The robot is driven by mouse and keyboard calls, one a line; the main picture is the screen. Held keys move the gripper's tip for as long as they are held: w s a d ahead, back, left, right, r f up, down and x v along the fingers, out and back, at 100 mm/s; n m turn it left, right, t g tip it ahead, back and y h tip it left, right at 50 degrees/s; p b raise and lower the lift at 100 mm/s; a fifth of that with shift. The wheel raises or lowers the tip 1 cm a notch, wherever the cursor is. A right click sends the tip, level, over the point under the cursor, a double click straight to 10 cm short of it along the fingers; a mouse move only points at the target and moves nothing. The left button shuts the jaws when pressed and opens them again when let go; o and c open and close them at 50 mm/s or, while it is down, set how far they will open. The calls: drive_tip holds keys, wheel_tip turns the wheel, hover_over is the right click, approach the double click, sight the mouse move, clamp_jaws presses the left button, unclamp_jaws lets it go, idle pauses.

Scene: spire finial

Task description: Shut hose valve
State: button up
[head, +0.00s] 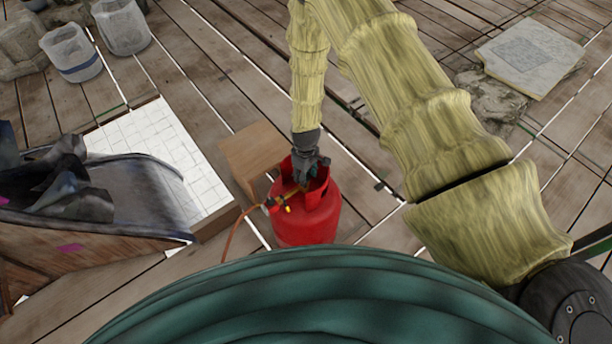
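A red gas cylinder (305,225) stands upright on the plank floor in the middle of the head view. An orange hose (233,228) leads from a brass-coloured fitting with a red part (272,205) at the cylinder's top and runs down to the left. My gripper (306,178) is at the top of the cylinder, inside or just over its red collar. The gripper points down and largely hides the valve. I cannot tell whether its fingers touch the valve or how far apart they are.
A wooden box (254,155) stands just behind and left of the cylinder. A white tiled board (165,150) and a dark-lined wooden crate (100,225) are to the left. Translucent buckets (73,55) stand back left. Stone slabs (528,55) lie back right.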

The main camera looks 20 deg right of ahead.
drive_tip(key=m+b, duration=0.1)
drive_tip(key=m, duration=0.4)
drive_tip(key=shift+a, duration=0.1)
drive_tip(key=shift+m, duration=0.4)
drive_tip(key=o, duration=1)
drive_tip(key=shift+o, duration=0.2)
wheel_tip(320, 180, up, 12)
idle(0.7)
